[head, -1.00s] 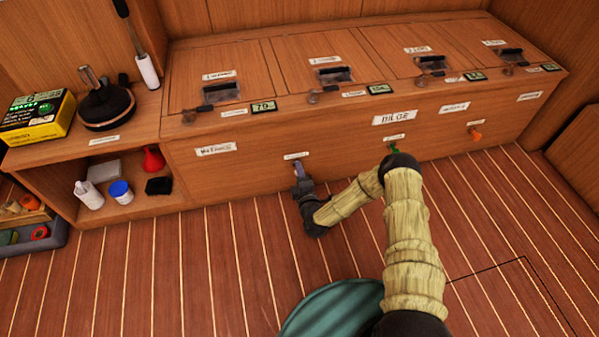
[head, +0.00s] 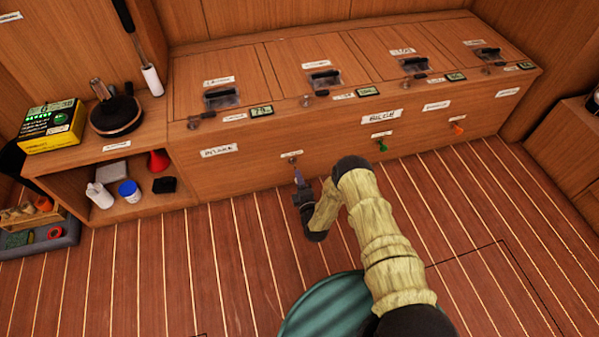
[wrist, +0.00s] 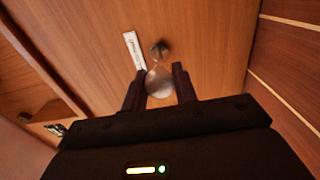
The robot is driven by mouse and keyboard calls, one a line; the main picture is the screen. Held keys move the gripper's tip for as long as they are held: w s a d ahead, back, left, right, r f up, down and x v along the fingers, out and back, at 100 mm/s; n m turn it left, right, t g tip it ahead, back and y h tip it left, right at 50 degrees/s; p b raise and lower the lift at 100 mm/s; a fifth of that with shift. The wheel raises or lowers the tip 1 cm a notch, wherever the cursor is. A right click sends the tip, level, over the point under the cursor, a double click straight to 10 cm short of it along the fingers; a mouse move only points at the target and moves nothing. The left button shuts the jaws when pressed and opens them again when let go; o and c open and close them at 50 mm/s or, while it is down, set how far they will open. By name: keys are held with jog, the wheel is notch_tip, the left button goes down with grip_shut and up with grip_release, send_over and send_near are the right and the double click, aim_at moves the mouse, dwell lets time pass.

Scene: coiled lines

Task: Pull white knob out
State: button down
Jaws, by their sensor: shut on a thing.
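The white knob (wrist: 159,84) sits between the two dark fingers of my gripper (wrist: 158,77) in the wrist view. My gripper is shut on it. A pale narrow piece runs from the knob to a round metal fitting (wrist: 158,49) on the wooden front panel, beside a white label (wrist: 134,51). The knob stands off the panel. In the head view my gripper (head: 299,180) is low in front of the locker front (head: 250,170), and the fitting (head: 292,161) shows just above it. The knob is mostly hidden there by the fingers.
A green knob (head: 382,146) and an orange knob (head: 457,129) are on the same front, to the right. An open shelf (head: 137,205) with bottles stands at left. A teal round thing (head: 325,308) is on the near floor. The striped floor before the lockers is mostly clear.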

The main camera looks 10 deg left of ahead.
jog(key=shift+s+d+f, duration=0.15)
jog(key=shift+d+f, duration=0.05)
jog(key=shift+d, duration=0.1)
jog(key=c, duration=1.2)
grip_release()
jog(key=shift+c, duration=0.2)
jog(key=shift+o, duration=0.7)
jog(key=shift+a+r, duration=0.1)
jog(key=shift+a, duration=0.1)
